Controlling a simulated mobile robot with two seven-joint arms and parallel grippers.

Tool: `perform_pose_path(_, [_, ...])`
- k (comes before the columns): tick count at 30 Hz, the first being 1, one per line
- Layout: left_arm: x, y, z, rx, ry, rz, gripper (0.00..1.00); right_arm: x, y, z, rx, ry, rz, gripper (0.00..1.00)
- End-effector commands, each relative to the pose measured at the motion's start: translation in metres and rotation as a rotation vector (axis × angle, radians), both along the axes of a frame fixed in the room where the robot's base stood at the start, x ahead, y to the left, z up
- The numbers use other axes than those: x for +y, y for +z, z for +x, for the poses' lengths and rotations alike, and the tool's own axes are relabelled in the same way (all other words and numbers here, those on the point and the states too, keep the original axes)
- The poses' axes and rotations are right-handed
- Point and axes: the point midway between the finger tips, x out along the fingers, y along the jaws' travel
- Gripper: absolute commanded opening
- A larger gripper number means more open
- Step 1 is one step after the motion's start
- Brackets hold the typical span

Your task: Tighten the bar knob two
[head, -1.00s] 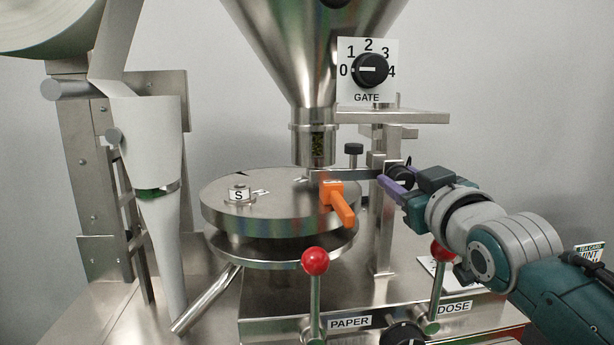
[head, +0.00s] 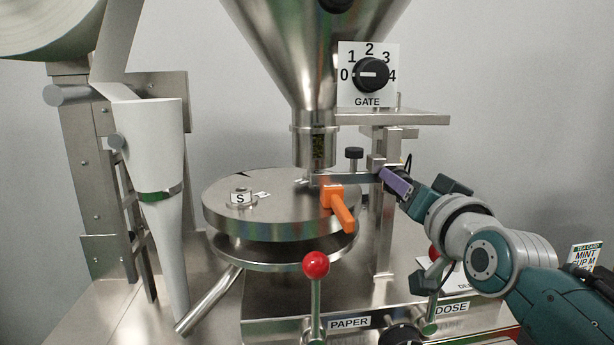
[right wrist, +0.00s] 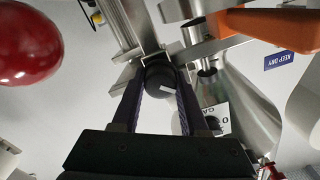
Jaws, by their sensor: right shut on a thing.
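My right gripper (head: 396,181) is at the right end of the flat metal bar (head: 352,178), beside the upright post. In the right wrist view its two purple fingers (right wrist: 160,90) are shut on the sides of a round black knob (right wrist: 157,76) with a white mark. In the head view the fingers hide this knob. Another black knob (head: 354,153) stands upright just above and behind the bar, apart from the gripper. My left gripper is not in view.
An orange handle (head: 340,207) sticks out over the round plate (head: 270,222) to the left. A red-balled lever (head: 316,264) stands in front. The GATE dial (head: 371,75) and hopper (head: 315,60) are above. Another lever's red ball is partly hidden behind my right arm.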

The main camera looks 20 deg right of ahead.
Motion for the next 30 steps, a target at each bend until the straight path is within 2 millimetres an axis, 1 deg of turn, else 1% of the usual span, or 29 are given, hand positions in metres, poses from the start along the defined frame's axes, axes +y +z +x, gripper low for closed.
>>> perform_pose_path(18, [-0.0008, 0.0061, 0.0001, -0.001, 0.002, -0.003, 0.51, -0.0010, -0.0003, -0.0001, -0.135, -0.001, 0.553, 0.00])
perform_pose_path(24, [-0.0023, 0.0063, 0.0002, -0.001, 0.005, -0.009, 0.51, -0.0010, -0.0006, -0.0001, -0.166, -0.001, 0.687, 0.00])
perform_pose_path(30, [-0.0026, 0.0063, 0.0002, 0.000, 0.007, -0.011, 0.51, -0.0011, -0.0010, -0.0002, -0.188, -0.001, 0.777, 0.00])
